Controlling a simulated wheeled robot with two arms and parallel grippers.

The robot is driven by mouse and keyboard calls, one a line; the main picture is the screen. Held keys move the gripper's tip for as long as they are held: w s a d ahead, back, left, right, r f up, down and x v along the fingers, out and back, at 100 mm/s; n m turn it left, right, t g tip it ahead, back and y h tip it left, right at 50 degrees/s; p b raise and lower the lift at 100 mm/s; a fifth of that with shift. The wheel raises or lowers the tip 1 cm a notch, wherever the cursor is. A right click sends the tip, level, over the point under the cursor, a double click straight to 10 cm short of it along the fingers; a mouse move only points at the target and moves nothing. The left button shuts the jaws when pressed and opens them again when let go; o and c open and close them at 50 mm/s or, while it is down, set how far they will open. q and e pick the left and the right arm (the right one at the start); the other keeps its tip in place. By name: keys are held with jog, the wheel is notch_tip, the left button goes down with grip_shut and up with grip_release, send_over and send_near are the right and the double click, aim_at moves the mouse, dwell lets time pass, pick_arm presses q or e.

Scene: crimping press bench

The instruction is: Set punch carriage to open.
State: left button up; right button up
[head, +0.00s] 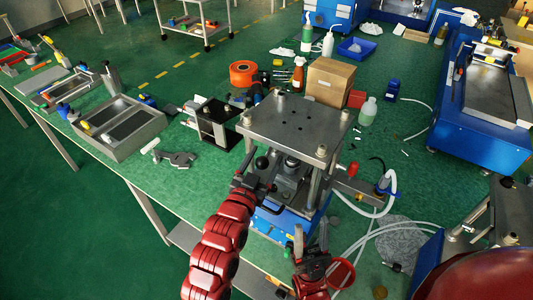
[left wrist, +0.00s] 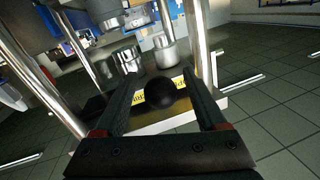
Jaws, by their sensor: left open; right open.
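The press (head: 297,125) stands on the green bench, with a thick grey top plate on steel columns and a blue base. Its punch carriage (head: 290,178) is partly hidden under the plate. A black ball knob (head: 262,162) is at its front left. In the left wrist view the knob (left wrist: 174,94) lies between the two fingers of my left gripper (left wrist: 168,92), before a yellow label. My left gripper (head: 256,177) is open and not closed on it; contact cannot be told. My right gripper (head: 311,241) is open and empty at the press's front right.
A cardboard box (head: 330,80) and an orange spool (head: 243,73) stand behind the press. A black-topped fixture (head: 214,122) is to its left, near a grey clamp tool (head: 178,159). White hoses (head: 392,190) loop at its right. A metal tray (head: 122,124) lies further left.

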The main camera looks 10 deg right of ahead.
pick_arm(q)
jog(key=shift+x, duration=0.85)
grip_shut()
dwell(0.9)
